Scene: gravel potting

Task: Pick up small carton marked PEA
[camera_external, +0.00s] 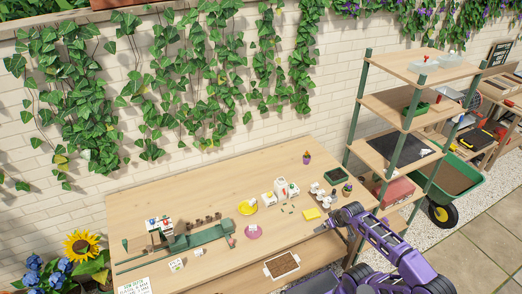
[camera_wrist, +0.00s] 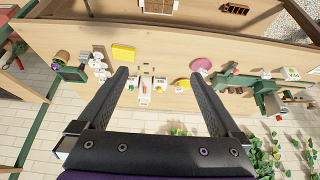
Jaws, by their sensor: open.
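No PEA lettering is readable in either view, so I cannot tell which item is the small carton marked PEA. Small white items with markings (camera_external: 176,265) lie on the table's left half, and one also shows in the wrist view (camera_wrist: 291,73). More white box-like pieces stand near the table's middle, around a white device (camera_external: 281,187), which also shows in the wrist view (camera_wrist: 146,84). My gripper (camera_external: 322,229) is over the table's front right part. In the wrist view my gripper (camera_wrist: 158,75) is open, with nothing between its fingers.
A green apparatus (camera_external: 205,237) takes up the table's left side. A shelf rack (camera_external: 412,113) stands at right. Bare wood (camera_external: 200,189) shows at the back left.

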